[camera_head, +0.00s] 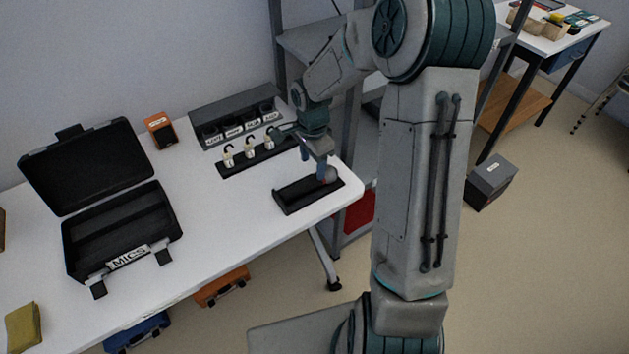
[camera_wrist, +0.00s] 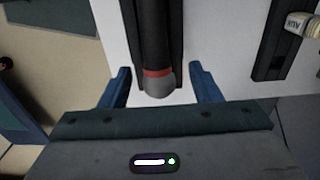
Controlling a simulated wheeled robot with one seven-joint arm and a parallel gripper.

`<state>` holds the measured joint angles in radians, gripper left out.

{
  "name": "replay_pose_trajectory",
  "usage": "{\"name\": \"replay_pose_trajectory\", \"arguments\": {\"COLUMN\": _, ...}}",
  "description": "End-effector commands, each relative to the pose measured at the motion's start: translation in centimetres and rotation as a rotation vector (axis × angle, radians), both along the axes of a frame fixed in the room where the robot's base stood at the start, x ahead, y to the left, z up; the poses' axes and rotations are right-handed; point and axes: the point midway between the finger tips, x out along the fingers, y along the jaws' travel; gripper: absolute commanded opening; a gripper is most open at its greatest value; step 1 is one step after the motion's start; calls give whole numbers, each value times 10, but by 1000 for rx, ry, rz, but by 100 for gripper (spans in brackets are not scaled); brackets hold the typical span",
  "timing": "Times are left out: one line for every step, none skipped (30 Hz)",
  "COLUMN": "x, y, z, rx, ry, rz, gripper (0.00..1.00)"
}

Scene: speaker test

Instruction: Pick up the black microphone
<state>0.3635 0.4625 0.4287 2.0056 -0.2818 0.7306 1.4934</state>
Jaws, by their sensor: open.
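The black microphone (camera_wrist: 154,35) has a red ring and a grey rounded head. It lies along a black tray (camera_head: 296,202) at the right end of the white table. In the head view its grey head (camera_head: 330,174) shows beside my gripper (camera_head: 321,174), and the rest of it is hard to make out against the dark tray. In the wrist view my gripper (camera_wrist: 160,88) is open. Its two blue fingers stand on either side of the microphone's head, with a gap on each side.
An open black case (camera_head: 120,225) labelled MICS stands on the left of the white table (camera_head: 215,215). A black strip with several white plugs (camera_head: 249,151) and a grey socket box (camera_head: 240,118) stand behind the tray. An orange box (camera_head: 161,130) is near the wall. A grey shelf post (camera_head: 347,150) rises close to the right.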

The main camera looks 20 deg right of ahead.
Motion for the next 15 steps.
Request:
{"name": "replay_pose_trajectory", "arguments": {"x": 0, "y": 0, "z": -3, "rx": 1, "ry": 1, "rz": 0, "gripper": 57}}
{"name": "replay_pose_trajectory", "arguments": {"x": -1, "y": 0, "z": -5, "rx": 1, "ry": 1, "rz": 0, "gripper": 57}}
{"name": "replay_pose_trajectory", "arguments": {"x": -1, "y": -1, "z": -8, "rx": 2, "ry": 2, "rz": -1, "gripper": 57}}
{"name": "replay_pose_trajectory", "arguments": {"x": -2, "y": -1, "z": -12, "rx": 1, "ry": 3, "rz": -2, "gripper": 57}}
{"name": "replay_pose_trajectory", "arguments": {"x": -3, "y": -2, "z": -16, "rx": 1, "ry": 3, "rz": -1, "gripper": 57}}
{"name": "replay_pose_trajectory", "arguments": {"x": -4, "y": -3, "z": -23, "rx": 3, "ry": 5, "rz": -1, "gripper": 57}}
{"name": "replay_pose_trajectory", "arguments": {"x": -5, "y": -4, "z": -27, "rx": 2, "ry": 5, "rz": -2, "gripper": 57}}
{"name": "replay_pose_trajectory", "arguments": {"x": -6, "y": -4, "z": -32, "rx": 2, "ry": 4, "rz": -1, "gripper": 57}}
{"name": "replay_pose_trajectory", "arguments": {"x": -6, "y": -4, "z": -38, "rx": 2, "ry": 4, "rz": 0, "gripper": 57}}
{"name": "replay_pose_trajectory", "arguments": {"x": -5, "y": -4, "z": -42, "rx": 1, "ry": 3, "rz": -1, "gripper": 57}}
{"name": "replay_pose_trajectory", "arguments": {"x": -5, "y": -4, "z": -45, "rx": 1, "ry": 3, "rz": 0, "gripper": 57}}
{"name": "replay_pose_trajectory", "arguments": {"x": -5, "y": -4, "z": -49, "rx": 2, "ry": 2, "rz": 0, "gripper": 57}}
{"name": "replay_pose_trajectory", "arguments": {"x": -5, "y": -4, "z": -51, "rx": 2, "ry": 2, "rz": -1, "gripper": 57}}
{"name": "replay_pose_trajectory", "arguments": {"x": -5, "y": -4, "z": -52, "rx": 1, "ry": 1, "rz": -1, "gripper": 57}}
{"name": "replay_pose_trajectory", "arguments": {"x": -5, "y": -4, "z": -53, "rx": 1, "ry": 0, "rz": -1, "gripper": 57}}
